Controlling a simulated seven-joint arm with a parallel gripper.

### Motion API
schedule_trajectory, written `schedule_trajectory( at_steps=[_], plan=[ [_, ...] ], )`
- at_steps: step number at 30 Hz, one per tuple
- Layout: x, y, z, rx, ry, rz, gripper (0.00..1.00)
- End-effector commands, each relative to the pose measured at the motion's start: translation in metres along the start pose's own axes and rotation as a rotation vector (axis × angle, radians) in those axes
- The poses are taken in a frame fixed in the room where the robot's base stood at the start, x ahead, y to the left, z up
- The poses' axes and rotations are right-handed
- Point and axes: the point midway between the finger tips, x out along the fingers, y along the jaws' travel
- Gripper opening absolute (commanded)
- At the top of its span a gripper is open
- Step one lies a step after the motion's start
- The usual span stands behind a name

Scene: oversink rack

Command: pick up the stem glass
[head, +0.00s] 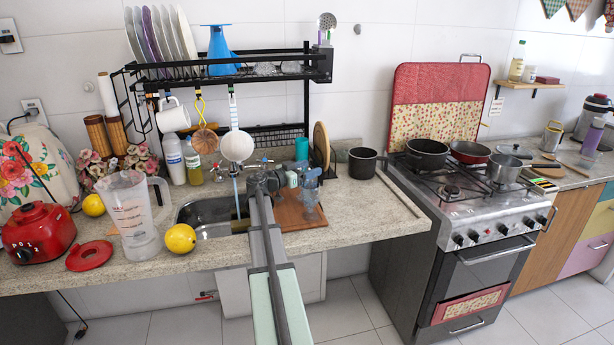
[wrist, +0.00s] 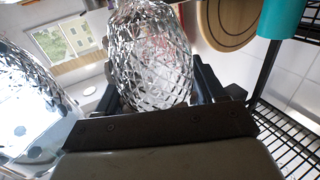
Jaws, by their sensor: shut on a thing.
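My gripper (wrist: 158,84) is shut on a clear glass (wrist: 150,50) with a diamond-cut surface, one finger on each side of it. Its stem and base are not visible in the wrist view. A second cut glass (wrist: 28,105) stands at the left of that view, apart from the fingers. In the head view, my gripper (head: 290,180) is low over the counter right of the sink, and clear bluish glassware (head: 310,190) shows beside it. My arm hides part of this spot, and I cannot tell which glass is the held one there.
A brown board (head: 290,213) lies under the glassware. A black rack (head: 305,110) stands over the sink (head: 215,212). Round wooden boards (head: 321,145), a teal cup (head: 302,148) and a dark pot (head: 363,163) are close by.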

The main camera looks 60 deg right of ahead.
Motion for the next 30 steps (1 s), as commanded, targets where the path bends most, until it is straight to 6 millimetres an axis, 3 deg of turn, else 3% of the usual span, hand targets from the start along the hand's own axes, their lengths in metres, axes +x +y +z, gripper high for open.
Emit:
schedule_trajectory(
  at_steps=[18,25,30],
  plan=[
    [0.000,-0.001,-0.126,0.002,0.002,0.000,0.33],
    [0.000,0.000,-0.152,0.001,0.000,0.000,0.33],
    [-0.010,-0.004,-0.151,-0.002,0.004,-0.044,0.33]
  ],
)
